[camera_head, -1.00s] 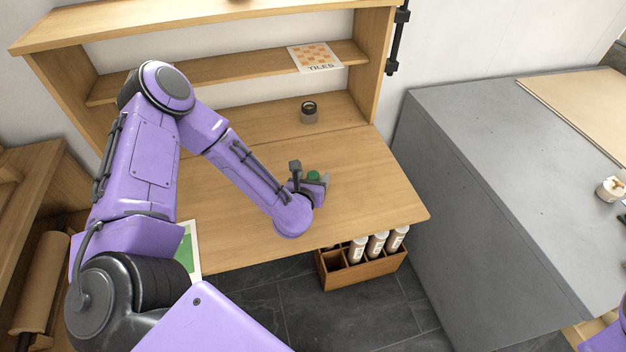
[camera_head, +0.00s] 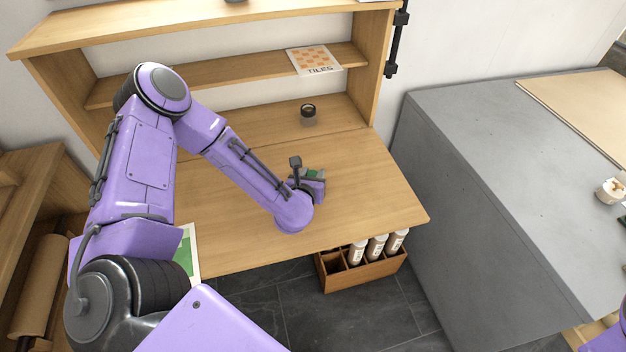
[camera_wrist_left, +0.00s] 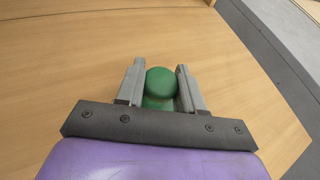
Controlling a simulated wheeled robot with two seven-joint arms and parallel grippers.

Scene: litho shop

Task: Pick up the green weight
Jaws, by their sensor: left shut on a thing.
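The green weight (camera_wrist_left: 161,82) has a round knob on top and sits between the two grey fingers of my left gripper (camera_wrist_left: 161,88) in the left wrist view. The fingers are shut on it from both sides. In the head view the left gripper (camera_head: 314,174) is over the wooden desk (camera_head: 370,190), and only a little of the green weight (camera_head: 313,174) shows beside it. I cannot tell whether the weight touches the desk. A small piece of my right arm shows at the lower right edge; the right gripper is out of view.
A small dark-topped jar (camera_head: 308,114) stands farther back on the desk. A tiles card (camera_head: 314,60) lies on the shelf. A wooden crate with bottles (camera_head: 366,270) is below the desk's front edge. A grey counter (camera_head: 490,170) stands to the right. The desk's right part is clear.

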